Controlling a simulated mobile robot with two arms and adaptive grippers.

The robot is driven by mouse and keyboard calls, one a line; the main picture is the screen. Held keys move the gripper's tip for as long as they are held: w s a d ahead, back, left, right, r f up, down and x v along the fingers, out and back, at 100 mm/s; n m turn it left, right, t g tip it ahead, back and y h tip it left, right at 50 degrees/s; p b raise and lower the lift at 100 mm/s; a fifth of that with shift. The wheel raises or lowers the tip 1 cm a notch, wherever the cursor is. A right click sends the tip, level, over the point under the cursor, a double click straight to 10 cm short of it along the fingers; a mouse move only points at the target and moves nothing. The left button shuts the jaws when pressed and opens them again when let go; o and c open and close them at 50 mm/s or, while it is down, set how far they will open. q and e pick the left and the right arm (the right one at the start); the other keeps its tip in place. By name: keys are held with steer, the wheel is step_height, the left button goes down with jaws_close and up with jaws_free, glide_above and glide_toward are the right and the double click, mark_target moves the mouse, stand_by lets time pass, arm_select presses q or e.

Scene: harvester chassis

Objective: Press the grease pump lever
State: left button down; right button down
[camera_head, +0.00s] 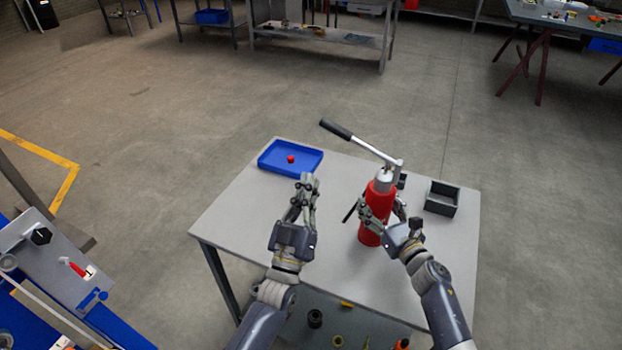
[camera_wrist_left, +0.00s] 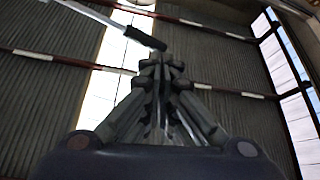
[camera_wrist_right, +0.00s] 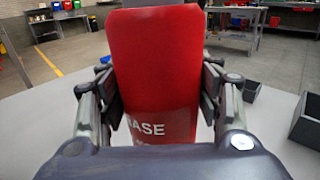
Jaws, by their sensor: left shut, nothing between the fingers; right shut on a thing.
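The grease pump (camera_head: 374,222) is a red cylinder standing upright on the grey table. Its lever (camera_head: 365,146) rises from the pump head up and to the left, ending in a black handle (camera_head: 336,129). My right gripper (camera_head: 383,210) is shut around the red body, which fills the right wrist view (camera_wrist_right: 155,75) with white lettering partly visible. My left gripper (camera_head: 307,182) is shut and empty, left of the pump and lower than the lever handle. In the left wrist view the black handle (camera_wrist_left: 145,38) shows just beyond the left fingertips (camera_wrist_left: 163,62), apart from them as far as I can tell.
Loose parts lie on a lower shelf. The table's left part is clear.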

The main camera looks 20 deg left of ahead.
arm_select(q)
step_height(320, 180, up, 9)
steer(key=d+m+g+h, duration=0.1)
steer(key=m+h, duration=0.6)
steer(key=m, duration=0.4)
steer(key=shift+g, duration=0.3)
steer(key=shift+d, duration=0.1)
step_height(320, 180, up, 5)
glide_above(358, 141)
steer(key=s+a, duration=0.3)
steer(key=a, duration=0.1)
steer(key=shift+w+a+f, duration=0.1)
steer(key=shift+a+f, duration=0.15)
steer(key=shift+f, duration=0.45)
steer(key=shift+w+a+f, duration=0.1)
steer(key=shift+a+f, duration=0.1)
steer(key=shift+f, duration=0.45)
steer(key=shift+w+a+f, duration=0.1)
steer(key=shift+a+f, duration=0.15)
steer(key=shift+f, duration=0.45)
steer(key=shift+f, duration=0.1)
